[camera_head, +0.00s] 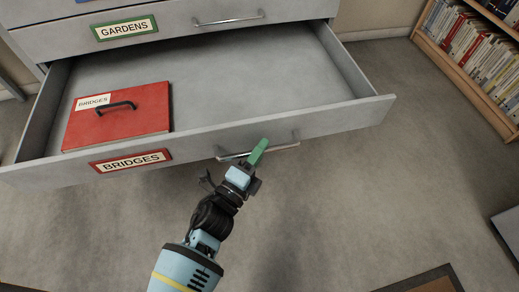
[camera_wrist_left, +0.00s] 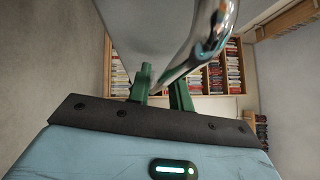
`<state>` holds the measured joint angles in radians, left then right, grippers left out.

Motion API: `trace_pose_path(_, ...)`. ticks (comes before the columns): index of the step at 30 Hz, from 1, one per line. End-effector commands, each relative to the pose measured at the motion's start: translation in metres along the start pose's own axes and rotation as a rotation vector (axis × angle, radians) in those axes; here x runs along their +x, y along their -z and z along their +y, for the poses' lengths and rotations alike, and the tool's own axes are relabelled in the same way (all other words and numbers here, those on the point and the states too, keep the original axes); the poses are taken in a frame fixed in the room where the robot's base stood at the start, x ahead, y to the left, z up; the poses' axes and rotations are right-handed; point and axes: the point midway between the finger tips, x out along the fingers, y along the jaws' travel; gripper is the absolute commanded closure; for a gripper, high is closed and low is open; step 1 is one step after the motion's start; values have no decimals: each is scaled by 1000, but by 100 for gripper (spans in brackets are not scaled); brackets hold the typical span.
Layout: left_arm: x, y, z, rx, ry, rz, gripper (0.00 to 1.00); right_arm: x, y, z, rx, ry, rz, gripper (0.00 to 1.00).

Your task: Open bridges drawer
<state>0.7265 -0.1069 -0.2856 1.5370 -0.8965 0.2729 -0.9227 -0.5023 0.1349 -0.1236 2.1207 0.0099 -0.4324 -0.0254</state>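The bridges drawer (camera_head: 345,117) is pulled well out of the grey cabinet, and its inside shows. Its front has a red-framed BRIDGES label (camera_head: 131,160) and a silver bar handle (camera_head: 285,147). A red folder box (camera_head: 140,122) with a black handle and a BRIDGES tag lies in the drawer's left part. My left gripper (camera_head: 258,151), with green fingers, is at the drawer's handle. In the left wrist view, the curved silver handle (camera_wrist_left: 205,45) runs down to between the fingers (camera_wrist_left: 161,88), which look closed on it. My right gripper is not in view.
The drawer labelled GARDENS (camera_head: 170,28) is shut above the open one. A wooden bookcase (camera_head: 460,68) full of books stands at the upper right. The grey floor (camera_head: 360,200) in front is clear; a dark-edged mat (camera_head: 430,284) lies at the bottom right.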

Motion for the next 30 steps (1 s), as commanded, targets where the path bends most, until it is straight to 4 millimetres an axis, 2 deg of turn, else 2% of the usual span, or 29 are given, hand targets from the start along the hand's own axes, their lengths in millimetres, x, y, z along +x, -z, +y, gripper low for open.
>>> trace_pose_path(3, 0, 0, 0, 0, 0, 0, 67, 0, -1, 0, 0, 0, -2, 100)
trace_pose_path(13, -5, 0, 0, 0, -2, 0, 67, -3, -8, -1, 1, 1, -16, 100)
trace_pose_path(24, -59, 0, -1, -1, -2, 0, 67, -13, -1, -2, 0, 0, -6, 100)
trace_pose_path(30, -76, 0, 0, 0, -1, 0, 67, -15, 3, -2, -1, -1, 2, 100)
